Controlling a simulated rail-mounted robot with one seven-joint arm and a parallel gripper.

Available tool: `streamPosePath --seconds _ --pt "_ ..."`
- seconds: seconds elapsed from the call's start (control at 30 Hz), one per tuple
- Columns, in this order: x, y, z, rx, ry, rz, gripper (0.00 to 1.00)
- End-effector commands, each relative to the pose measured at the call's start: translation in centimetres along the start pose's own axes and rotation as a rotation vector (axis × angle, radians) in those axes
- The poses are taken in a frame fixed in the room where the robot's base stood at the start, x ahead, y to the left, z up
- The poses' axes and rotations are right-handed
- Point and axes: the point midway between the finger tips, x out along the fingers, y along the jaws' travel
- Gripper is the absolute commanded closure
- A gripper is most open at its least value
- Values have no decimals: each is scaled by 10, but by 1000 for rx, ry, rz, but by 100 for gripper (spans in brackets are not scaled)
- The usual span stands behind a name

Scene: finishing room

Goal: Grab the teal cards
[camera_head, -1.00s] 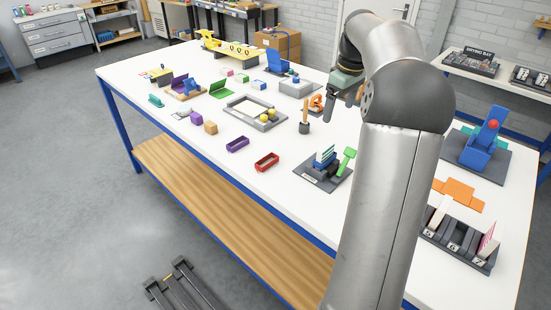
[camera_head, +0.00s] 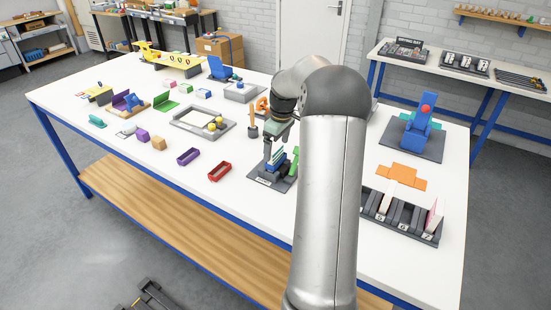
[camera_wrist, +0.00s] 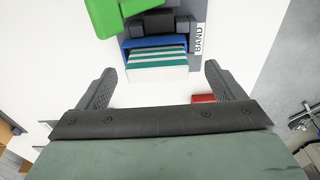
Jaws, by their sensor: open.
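The teal cards (camera_wrist: 157,60) are a small stack with teal and white stripes, set against a blue holder (camera_wrist: 152,43) in the wrist view. In the head view the cards (camera_head: 279,160) stand on a dark base plate near the table's middle. My gripper (camera_wrist: 160,82) is open, with one finger to each side of the stack in the wrist view and nothing between the tips that I can see it touching. In the head view my gripper (camera_head: 268,150) hangs close above the cards and partly hides them.
A green part (camera_wrist: 100,15) stands beside the cards on the same base, which bears a label reading "BAND" (camera_wrist: 199,39). A red tray (camera_head: 219,171) and a purple tray (camera_head: 188,156) lie to the left. A numbered rack (camera_head: 407,217) is at the right.

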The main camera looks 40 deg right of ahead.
Motion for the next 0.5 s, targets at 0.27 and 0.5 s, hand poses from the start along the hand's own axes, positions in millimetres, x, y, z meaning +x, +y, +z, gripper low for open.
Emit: streamPosePath --seconds 0.27,0.5 --pt "32 3 -3 0 -1 -2 11" --pt "34 3 -3 0 0 0 14"
